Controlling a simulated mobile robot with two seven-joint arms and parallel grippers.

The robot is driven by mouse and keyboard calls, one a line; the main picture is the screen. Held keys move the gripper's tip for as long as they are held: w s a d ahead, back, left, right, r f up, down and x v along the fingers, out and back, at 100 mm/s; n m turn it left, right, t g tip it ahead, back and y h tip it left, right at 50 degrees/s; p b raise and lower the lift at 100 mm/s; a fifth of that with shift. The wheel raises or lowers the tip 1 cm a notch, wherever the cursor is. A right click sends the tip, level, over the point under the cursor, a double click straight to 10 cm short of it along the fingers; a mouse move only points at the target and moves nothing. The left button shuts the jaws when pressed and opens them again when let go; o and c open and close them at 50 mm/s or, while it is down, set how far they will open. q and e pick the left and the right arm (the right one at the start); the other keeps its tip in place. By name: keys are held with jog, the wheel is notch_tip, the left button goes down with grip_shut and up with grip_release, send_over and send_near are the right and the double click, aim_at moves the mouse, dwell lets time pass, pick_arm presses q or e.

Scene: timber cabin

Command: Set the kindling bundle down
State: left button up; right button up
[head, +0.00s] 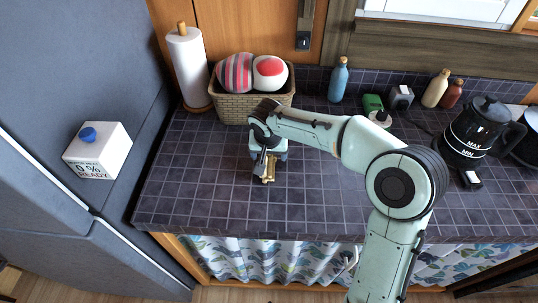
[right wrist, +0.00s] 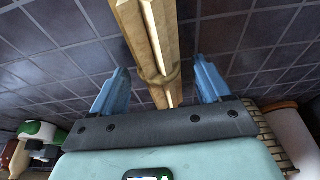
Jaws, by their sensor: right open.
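The kindling bundle (right wrist: 145,35) is a pale-brown bunch of sticks with a band around it. In the right wrist view it runs between the two blue fingers of my right gripper (right wrist: 162,84), with a gap on each side. In the head view only a small golden end of the bundle (head: 268,178) shows below my right gripper (head: 267,160), over the dark tiled countertop (head: 205,190). My right gripper is open around the bundle. The hand hides most of the bundle in the head view. My left gripper is not in view.
A wicker basket (head: 238,107) with two round cushions stands just behind the hand, beside a paper towel roll (head: 188,70). A blue bottle (head: 338,82), a green item (head: 372,103) and a black kettle (head: 472,130) stand to the right. The counter's front left is clear.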

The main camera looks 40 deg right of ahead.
jog(key=shift+w+d+f, duration=0.1)
jog(key=shift+w+f, duration=0.05)
jog(key=shift+f, duration=0.3)
jog(key=shift+c, duration=0.2)
jog(key=shift+r, duration=0.15)
jog(key=c, duration=1.2)
